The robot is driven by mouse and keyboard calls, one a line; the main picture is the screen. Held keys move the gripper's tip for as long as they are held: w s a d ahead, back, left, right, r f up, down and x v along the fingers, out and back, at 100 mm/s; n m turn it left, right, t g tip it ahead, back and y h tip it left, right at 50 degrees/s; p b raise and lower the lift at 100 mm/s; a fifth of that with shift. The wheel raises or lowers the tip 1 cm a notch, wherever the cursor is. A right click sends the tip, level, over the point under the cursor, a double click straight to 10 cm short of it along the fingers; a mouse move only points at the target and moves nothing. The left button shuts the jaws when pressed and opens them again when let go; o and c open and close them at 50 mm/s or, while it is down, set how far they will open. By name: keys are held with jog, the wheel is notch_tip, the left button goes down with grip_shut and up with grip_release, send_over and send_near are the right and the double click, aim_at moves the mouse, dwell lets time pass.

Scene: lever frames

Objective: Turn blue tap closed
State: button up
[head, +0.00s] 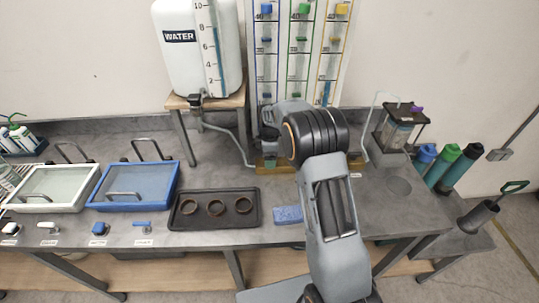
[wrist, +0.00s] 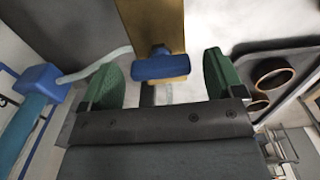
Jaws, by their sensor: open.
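The blue tap (wrist: 160,66) shows in the wrist view as a blue handle on a wooden base, near the top middle. My gripper (wrist: 160,78) is open, with one green-padded finger on each side of the handle. The handle lies between the fingers with a gap on both sides, and I see no contact. It lies roughly across the gap, slightly tilted. In the head view my arm covers this tap and most of my gripper.
A water tank (head: 197,50) stands on a wooden stand at the back. Measuring columns (head: 297,50) stand behind my arm. A dark tray (head: 190,220) with brown rings, a blue sponge (head: 288,214) and a blue basin (head: 133,188) sit on the bench.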

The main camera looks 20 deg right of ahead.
jog(key=c, duration=0.9)
jog(key=shift+m, duration=0.3)
jog(key=m+b, duration=0.1)
jog(key=m, duration=0.3)
jog(key=m+b, duration=0.1)
jog(key=m, duration=0.8)
jog(key=shift+b, duration=0.3)
jog(key=shift+r+m, duration=0.1)
jog(key=shift+m, duration=2)
